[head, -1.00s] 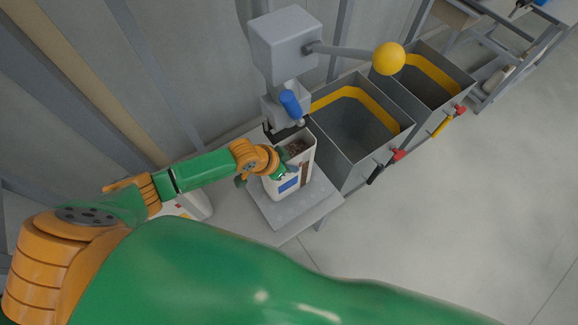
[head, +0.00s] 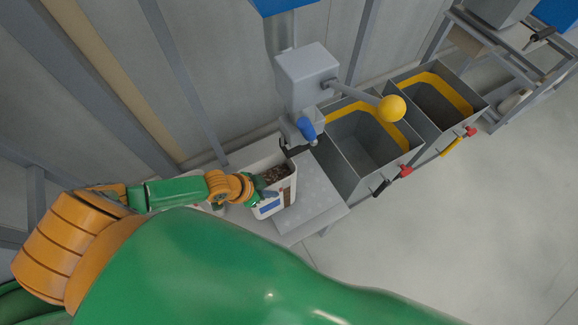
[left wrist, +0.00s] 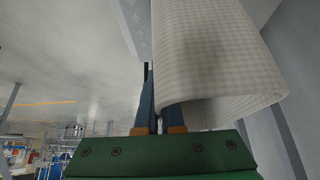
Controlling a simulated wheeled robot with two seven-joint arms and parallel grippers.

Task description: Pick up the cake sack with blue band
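The cake sack with blue band (head: 287,191) is a white, open-topped sack with brown contents and a blue patch on its front. It is upright at the left side of the grey plate under the spout. My left gripper (head: 262,190) is at its left top edge. In the left wrist view the sack (left wrist: 215,60) fills the upper right as a pale woven wall. There the two fingers (left wrist: 158,90) are close together at the sack's edge, shut on its wall. The fingertips are partly hidden by the sack. My right gripper is not in view.
The grey plate (head: 312,198) is bare right of the sack. Above it hang a grey box (head: 307,75) and a spout with a blue part (head: 307,129). Two grey bins with yellow inner bands (head: 350,150) stand to the right. Open floor (head: 450,230) lies in front.

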